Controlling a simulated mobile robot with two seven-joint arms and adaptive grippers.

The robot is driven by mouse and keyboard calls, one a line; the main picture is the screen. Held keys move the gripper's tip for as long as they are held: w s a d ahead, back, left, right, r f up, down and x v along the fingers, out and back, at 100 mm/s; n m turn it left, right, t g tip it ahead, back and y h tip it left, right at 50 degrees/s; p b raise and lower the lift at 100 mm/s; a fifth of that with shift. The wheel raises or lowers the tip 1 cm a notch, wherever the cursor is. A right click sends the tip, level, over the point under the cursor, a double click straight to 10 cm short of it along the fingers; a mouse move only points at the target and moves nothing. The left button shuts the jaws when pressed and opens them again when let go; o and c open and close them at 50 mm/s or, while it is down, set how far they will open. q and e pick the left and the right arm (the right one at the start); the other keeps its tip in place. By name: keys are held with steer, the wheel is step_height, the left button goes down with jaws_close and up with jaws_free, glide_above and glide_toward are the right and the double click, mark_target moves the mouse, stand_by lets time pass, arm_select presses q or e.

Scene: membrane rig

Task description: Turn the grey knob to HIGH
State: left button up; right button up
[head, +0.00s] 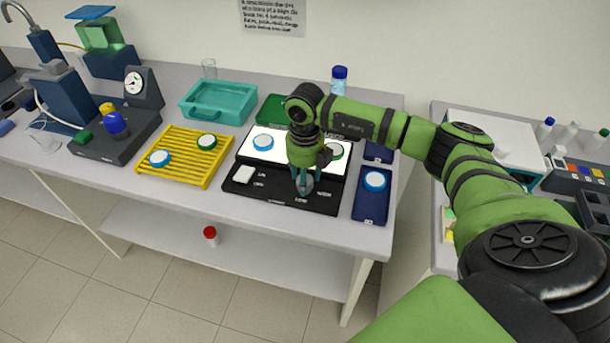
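The black control panel (240,187) is the front part of a device with a lit white top, on the bench. My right gripper (305,186) points down over the right half of this panel. Its fingertips are at the grey knob (306,188), which shows only in part between and below them. I cannot tell whether the fingers press on the knob or stand just apart from it. The knob's pointer is hidden, and the small white labels around it are too small to read. My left gripper is not in view.
White discs lie on the lit plate (285,152), one (263,142) left of my gripper. A yellow rack (183,172) with two discs stands left. A blue tray (371,208) with a disc is close on the right. A teal basin (217,103) stands behind.

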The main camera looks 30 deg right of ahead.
steer(key=c, duration=0.4)
steer(key=shift+f, duration=0.1)
steer(key=shift+c, duration=0.2)
steer(key=shift+f+n+b, duration=0.15)
steer(key=shift+n+b, duration=0.65)
steer(key=shift+b, duration=0.2)
steer(key=n+b, duration=0.6)
steer(key=n, duration=0.1)
steer(key=n+b, duration=0.3)
steer(key=n, duration=0.1)
steer(key=shift+n+b, duration=0.3)
steer(key=shift+d+n+b, duration=0.1)
steer(key=shift+n+b, duration=1.05)
steer(key=shift+n, duration=1.15)
